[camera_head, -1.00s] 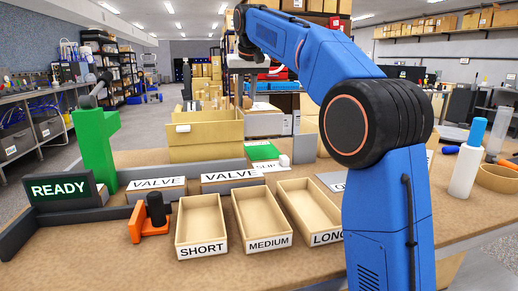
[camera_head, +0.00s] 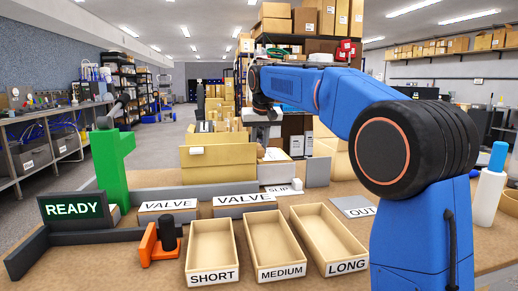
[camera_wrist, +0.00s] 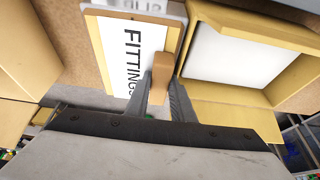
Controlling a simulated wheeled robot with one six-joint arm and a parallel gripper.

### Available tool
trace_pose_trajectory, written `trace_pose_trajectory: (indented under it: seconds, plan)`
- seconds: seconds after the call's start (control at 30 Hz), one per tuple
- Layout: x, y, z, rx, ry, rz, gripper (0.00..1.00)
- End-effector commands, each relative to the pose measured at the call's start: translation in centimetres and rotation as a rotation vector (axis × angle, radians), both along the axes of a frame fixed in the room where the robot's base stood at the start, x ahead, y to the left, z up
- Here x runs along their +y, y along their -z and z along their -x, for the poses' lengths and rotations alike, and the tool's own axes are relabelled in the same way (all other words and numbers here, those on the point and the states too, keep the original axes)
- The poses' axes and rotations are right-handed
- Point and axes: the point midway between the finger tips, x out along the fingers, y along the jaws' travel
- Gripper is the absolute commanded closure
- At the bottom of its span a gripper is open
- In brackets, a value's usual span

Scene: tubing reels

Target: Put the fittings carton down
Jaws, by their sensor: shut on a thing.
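The fittings carton (camera_wrist: 118,60) shows in the wrist view as a tan-edged box with a white FITTINGS label. My gripper (camera_wrist: 160,88) has its two grey fingers closed around a tan, knob-like grip at the label's edge. In the head view my gripper (camera_head: 264,112) is at the far side of the bench, beside a large open tan carton (camera_head: 218,156). The held carton is largely hidden there, and I cannot tell whether its underside touches a surface.
The open carton (camera_wrist: 190,70) is close beside the held one in the wrist view. SHORT (camera_head: 212,277), MEDIUM (camera_head: 278,272) and LONG (camera_head: 346,266) trays stand empty in front. A green post (camera_head: 108,165) and READY display (camera_head: 74,210) stand left.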

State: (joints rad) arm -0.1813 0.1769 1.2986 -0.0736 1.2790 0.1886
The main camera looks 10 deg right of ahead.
Motion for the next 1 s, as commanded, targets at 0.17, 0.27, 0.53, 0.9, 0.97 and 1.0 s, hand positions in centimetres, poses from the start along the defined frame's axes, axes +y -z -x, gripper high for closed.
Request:
trace_pose_trajectory:
  seconds: [0.17,0.27,0.53,0.9,0.97,1.0]
  plan:
    - [0.0,0.4,0.0,0.0,0.0,-0.001,1.0]
    - [0.0,0.5,0.0,0.001,0.0,0.0,1.0]
    - [0.1,0.6,0.0,0.003,-0.001,-0.001,0.6]
    - [0.1,-1.5,0.8,-0.001,0.0,-0.001,0.6]
    - [0.1,-2.5,1.2,-0.002,-0.001,-0.001,0.6]
    - [0.1,-3.2,1.4,-0.001,-0.001,-0.001,0.6]
